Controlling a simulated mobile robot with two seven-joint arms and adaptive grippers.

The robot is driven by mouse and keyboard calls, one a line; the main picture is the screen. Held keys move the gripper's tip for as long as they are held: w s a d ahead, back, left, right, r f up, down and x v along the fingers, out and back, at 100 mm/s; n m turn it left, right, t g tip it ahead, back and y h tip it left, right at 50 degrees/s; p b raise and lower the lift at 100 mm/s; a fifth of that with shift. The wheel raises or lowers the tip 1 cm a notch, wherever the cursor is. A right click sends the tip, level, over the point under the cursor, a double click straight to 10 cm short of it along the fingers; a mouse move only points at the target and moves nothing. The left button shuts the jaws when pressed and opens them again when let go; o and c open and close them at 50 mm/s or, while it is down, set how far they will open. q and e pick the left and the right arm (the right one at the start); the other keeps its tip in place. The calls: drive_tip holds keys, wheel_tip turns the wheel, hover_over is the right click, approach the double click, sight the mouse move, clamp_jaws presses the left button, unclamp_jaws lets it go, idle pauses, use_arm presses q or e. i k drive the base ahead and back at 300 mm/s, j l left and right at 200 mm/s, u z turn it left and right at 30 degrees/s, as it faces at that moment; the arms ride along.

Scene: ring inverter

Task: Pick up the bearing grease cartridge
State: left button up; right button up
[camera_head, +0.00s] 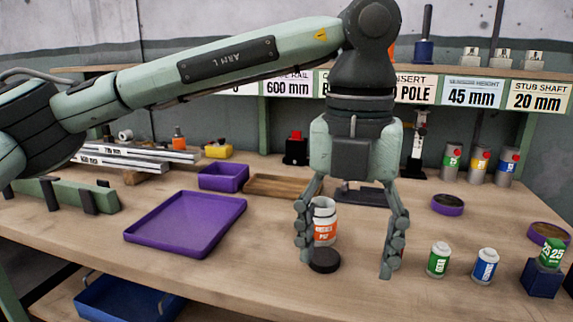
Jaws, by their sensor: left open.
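A white cartridge-like container with an orange label (325,222) stands upright on the workbench (240,270). Its label text is too small to read surely, so I cannot tell for certain that it is the bearing grease cartridge. My left gripper (347,268) points down over the bench with its fingers spread wide. The container shows between the fingers, close to the left finger, which hides part of its left side. I cannot tell whether they touch. A dark round cap or disc (324,261) sits in front of the container. My right gripper is out of view.
A green-labelled can (438,261) and a blue-labelled can (485,267) stand right of the gripper. A dark blue block (541,280) holds a green item. A purple tray (150,236) lies left, with a purple bin (222,178) behind. Bare bench lies between tray and gripper.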

sight(486, 263)
drive_tip(key=k, duration=1)
